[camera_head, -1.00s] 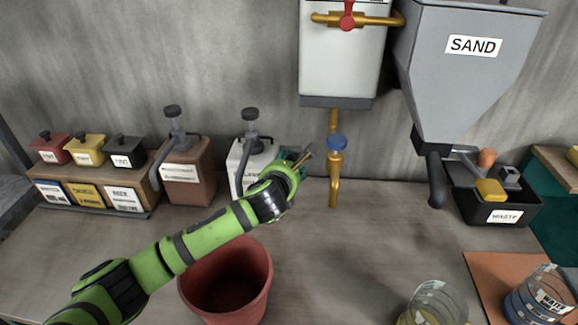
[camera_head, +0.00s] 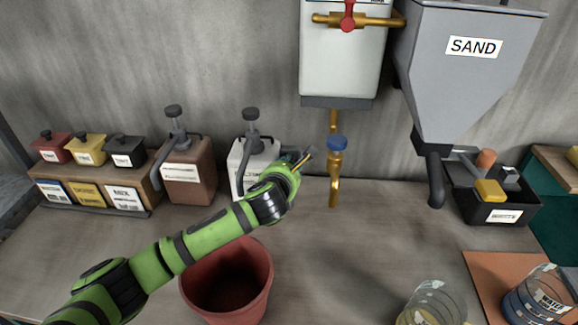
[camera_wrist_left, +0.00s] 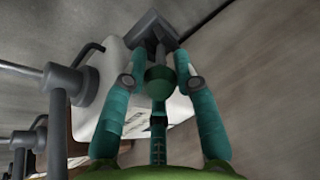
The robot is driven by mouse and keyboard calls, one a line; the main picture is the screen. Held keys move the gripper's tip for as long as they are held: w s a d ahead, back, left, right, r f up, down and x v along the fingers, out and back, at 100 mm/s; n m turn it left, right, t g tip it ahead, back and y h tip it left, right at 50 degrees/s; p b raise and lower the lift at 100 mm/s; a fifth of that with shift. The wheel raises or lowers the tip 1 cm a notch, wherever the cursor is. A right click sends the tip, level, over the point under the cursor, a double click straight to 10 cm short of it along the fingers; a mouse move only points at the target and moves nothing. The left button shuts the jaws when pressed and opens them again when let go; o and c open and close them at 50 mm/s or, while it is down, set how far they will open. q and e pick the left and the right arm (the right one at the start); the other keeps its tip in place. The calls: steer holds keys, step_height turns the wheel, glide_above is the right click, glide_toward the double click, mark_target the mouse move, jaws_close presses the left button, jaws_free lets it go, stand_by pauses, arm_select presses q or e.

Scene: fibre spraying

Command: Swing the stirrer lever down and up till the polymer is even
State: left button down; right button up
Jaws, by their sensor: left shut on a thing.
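The white polymer container (camera_head: 238,160) with a dark pump top stands at the back of the bench, its label partly hidden by my left arm. My left gripper (camera_head: 303,158) is at its right side, small and partly hidden in the head view. In the left wrist view the teal fingers (camera_wrist_left: 158,88) are shut around the round green knob of the stirrer lever (camera_wrist_left: 157,79). The lever's grey bracket (camera_wrist_left: 152,33) shows beyond the fingertips, beside the white container (camera_wrist_left: 112,62). The polymer inside cannot be seen. My right gripper is not in view.
A brown container (camera_head: 190,183) stands left of the white one. A brass tap (camera_head: 335,165) is close on the right. A red bucket (camera_head: 228,282) stands below my arm. A sand hopper (camera_head: 465,85) and black waste bin (camera_head: 497,207) are at right.

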arm_select(q)
steer(key=shift+s+f+p, duration=0.2)
steer(key=shift+f+p, duration=0.1)
steer(key=shift+f, duration=0.1)
